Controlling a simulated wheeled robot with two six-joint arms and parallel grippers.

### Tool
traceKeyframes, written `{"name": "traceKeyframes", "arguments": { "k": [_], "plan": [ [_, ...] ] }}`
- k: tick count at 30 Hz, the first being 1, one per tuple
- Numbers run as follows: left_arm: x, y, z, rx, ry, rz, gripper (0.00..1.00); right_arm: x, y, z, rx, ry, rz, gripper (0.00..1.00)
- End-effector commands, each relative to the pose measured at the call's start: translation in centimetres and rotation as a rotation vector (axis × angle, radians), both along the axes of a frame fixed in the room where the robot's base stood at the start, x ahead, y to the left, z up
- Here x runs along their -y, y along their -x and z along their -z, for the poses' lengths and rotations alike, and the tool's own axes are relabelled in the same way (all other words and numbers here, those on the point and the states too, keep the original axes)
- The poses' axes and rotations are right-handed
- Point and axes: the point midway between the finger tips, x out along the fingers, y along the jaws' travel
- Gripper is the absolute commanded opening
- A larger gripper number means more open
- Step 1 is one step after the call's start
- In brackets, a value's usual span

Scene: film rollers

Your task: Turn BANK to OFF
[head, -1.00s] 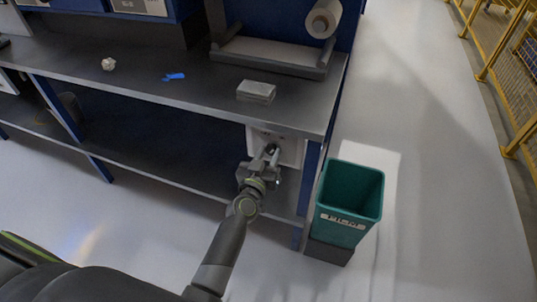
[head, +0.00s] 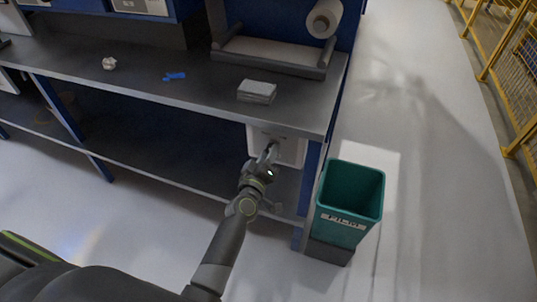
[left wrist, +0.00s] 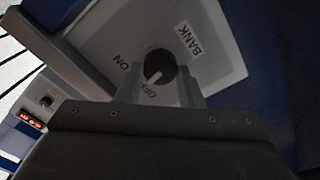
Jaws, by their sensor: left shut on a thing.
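The BANK switch panel (head: 291,151) is a light box under the right end of the workbench. In the left wrist view the white panel (left wrist: 214,62) carries the labels BANK, ON and OFF. Its round black knob (left wrist: 160,64) has a white pointer mark directed down and left, close to the OFF label. My left gripper (head: 268,153) reaches the panel from the front. Its fingers (left wrist: 160,83) stand on either side of the knob and are shut on it, hiding part of its lower edge. My right gripper is not in view.
A teal bin (head: 345,205) stands on the floor right of the bench. The workbench (head: 130,80) above holds a grey stack (head: 257,91), blue bits (head: 175,76) and a paper roll (head: 324,18). Another panel with a red display (left wrist: 31,120) shows in the wrist view. The right aisle is clear.

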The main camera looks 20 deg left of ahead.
Motion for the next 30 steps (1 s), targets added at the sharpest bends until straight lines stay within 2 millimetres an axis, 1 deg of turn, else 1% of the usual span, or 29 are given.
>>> {"name": "traceKeyframes", "arguments": {
  "k": [6,13,21,30],
  "plan": [
    [0.0,0.0,0.0,-0.005,0.168,0.001,0.11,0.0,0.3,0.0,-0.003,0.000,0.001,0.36],
    [-0.1,0.0,0.1,-0.009,0.289,0.001,0.11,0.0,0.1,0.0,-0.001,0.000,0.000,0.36],
    [-0.1,0.0,0.1,-0.011,0.352,0.001,0.11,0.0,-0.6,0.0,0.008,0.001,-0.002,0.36],
    [-0.1,0.0,0.1,-0.012,0.362,0.001,0.11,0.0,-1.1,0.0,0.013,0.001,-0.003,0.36]
  ]
}}
